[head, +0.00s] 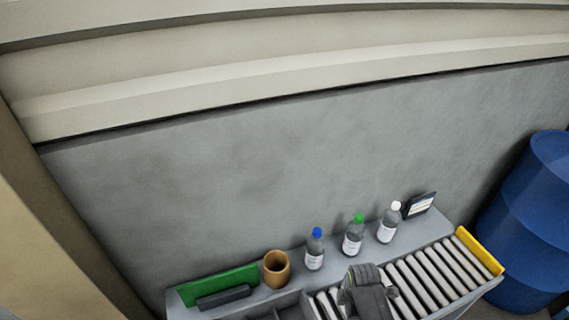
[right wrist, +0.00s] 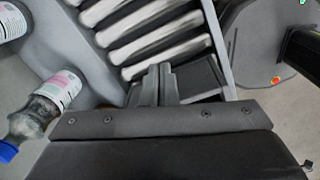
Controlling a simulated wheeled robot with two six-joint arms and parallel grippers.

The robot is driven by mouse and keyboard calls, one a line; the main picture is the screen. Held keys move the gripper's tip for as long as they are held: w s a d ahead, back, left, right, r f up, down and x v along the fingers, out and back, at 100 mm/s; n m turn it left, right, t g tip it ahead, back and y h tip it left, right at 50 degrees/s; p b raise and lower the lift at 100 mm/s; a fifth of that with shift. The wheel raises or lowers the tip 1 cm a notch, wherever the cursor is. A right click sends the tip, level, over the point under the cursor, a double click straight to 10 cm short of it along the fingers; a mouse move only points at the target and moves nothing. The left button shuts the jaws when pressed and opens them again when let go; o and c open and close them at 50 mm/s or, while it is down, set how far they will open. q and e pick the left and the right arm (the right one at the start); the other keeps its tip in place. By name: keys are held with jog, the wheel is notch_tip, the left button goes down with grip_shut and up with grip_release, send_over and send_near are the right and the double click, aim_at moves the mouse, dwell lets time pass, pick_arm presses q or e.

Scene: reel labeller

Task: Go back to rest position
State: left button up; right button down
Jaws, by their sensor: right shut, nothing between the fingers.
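My right gripper (head: 368,292) is over the left part of the roller conveyor (head: 425,277) in the head view. In the right wrist view its two fingers (right wrist: 160,84) are shut together with nothing between them, in front of the conveyor rollers (right wrist: 150,30). My left gripper is in neither view.
A blue-capped bottle (head: 315,249), a green-capped bottle (head: 353,235) and a white-capped bottle (head: 389,223) stand behind the conveyor. A brown cup (head: 277,269), a green panel (head: 217,286) and a small dark display (head: 418,205) are nearby. Blue drums (head: 530,230) stand right.

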jog(key=s+d+r+m+t+h, duration=0.1)
jog(key=s+d+r+m+t, duration=0.1)
jog(key=s+d+r+m, duration=0.6)
jog(key=s+d+r+m+t+h, duration=0.1)
jog(key=s+d+r+m, duration=0.2)
jog(key=s+r+m, duration=0.9)
notch_tip(320, 180, down, 31)
jog(key=s+d+n+g+b, duration=0.1)
jog(key=s+d+n+b, duration=0.1)
jog(key=b, duration=0.1)
jog(key=s+a+f+g+y+b, duration=0.1)
jog(key=s+f+b, duration=0.1)
jog(key=s+f, duration=1.3)
jog(key=shift+s+a+f+b, duration=0.25)
jog(key=shift+f+b, duration=0.15)
jog(key=shift+f, duration=1.15)
